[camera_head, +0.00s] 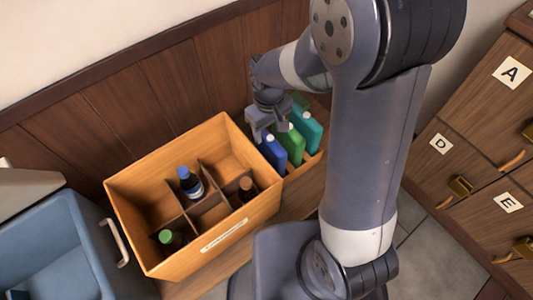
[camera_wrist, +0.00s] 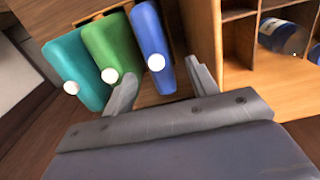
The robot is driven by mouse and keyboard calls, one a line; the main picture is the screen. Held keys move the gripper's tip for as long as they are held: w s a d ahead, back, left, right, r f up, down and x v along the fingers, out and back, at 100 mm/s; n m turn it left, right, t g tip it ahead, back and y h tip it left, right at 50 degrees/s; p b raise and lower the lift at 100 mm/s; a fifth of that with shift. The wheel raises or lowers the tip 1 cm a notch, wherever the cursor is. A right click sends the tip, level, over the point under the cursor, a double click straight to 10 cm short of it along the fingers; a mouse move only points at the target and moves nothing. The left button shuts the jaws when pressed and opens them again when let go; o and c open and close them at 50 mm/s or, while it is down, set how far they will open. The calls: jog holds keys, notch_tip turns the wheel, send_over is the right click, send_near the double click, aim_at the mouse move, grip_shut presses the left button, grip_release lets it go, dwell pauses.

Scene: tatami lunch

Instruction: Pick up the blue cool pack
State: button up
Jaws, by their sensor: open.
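The blue cool pack (camera_head: 273,150) stands upright at the left end of a row of packs, beside the wooden crate. In the wrist view the blue cool pack (camera_wrist: 152,38) is the rightmost of three, with a white cap facing me. My gripper (camera_head: 265,122) is above the row, near the blue pack's top. In the wrist view my open gripper (camera_wrist: 160,85) has one finger on each side of the blue pack's capped end. The left finger lies close to the green pack (camera_wrist: 112,48). I cannot tell whether either finger touches a pack.
A teal pack (camera_wrist: 75,65) stands beyond the green one. The divided wooden crate (camera_head: 125,205) holds several bottles and its wall is close to my right finger. A blue cooler box (camera_head: 75,235) is at left. Lettered drawers (camera_head: 470,150) are at right.

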aim_at(268, 139)
notch_tip(268, 139, down, 4)
jog(key=shift+f+b, duration=0.25)
jog(key=shift+b, duration=0.1)
jog(key=f, duration=0.1)
jog(key=f+b, duration=0.1)
jog(key=f, duration=0.3)
jog(key=shift+d, duration=0.25)
grip_shut()
dwell(0.4)
